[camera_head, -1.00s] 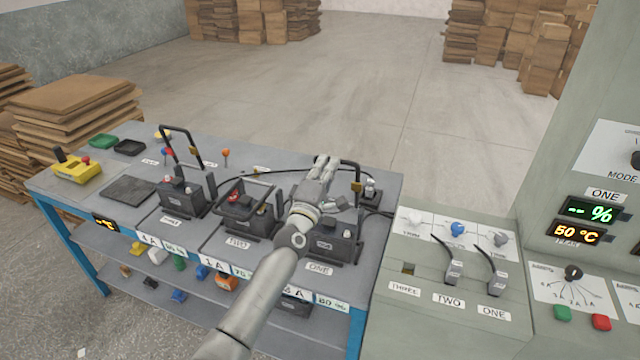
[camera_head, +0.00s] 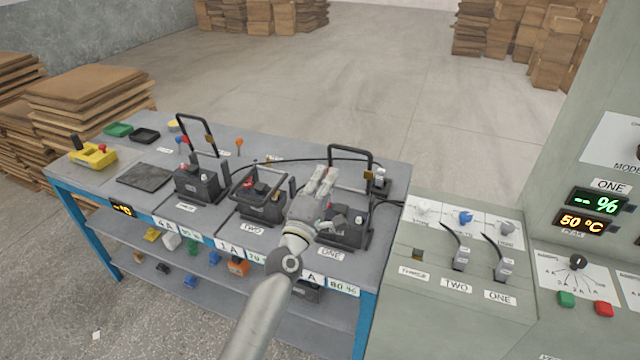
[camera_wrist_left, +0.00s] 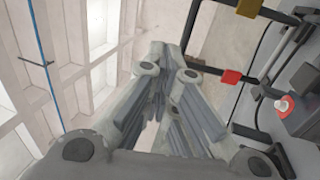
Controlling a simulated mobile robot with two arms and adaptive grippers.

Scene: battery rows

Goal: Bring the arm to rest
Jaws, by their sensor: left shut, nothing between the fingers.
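My left arm comes in from the bottom of the head view, with my left gripper (camera_head: 322,183) above the bench, in front of the battery at place ONE (camera_head: 345,232). The gripper is shut and empty; its fingers also show in the left wrist view (camera_wrist_left: 170,65). It hides part of battery ONE and its raised black handle frame (camera_head: 350,150). Battery TWO (camera_head: 262,205) stands to its left with its frame lowered at a slant. The third battery (camera_head: 197,183) stands farther left with its frame raised. My right gripper is not in view.
A grey control cabinet (camera_head: 440,290) with plugs and leads stands right of the bench (camera_head: 240,160). A yellow device (camera_head: 93,156), dark pad (camera_head: 145,177) and small trays lie at the bench's left end. Stacked cardboard (camera_head: 90,95) stands behind left.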

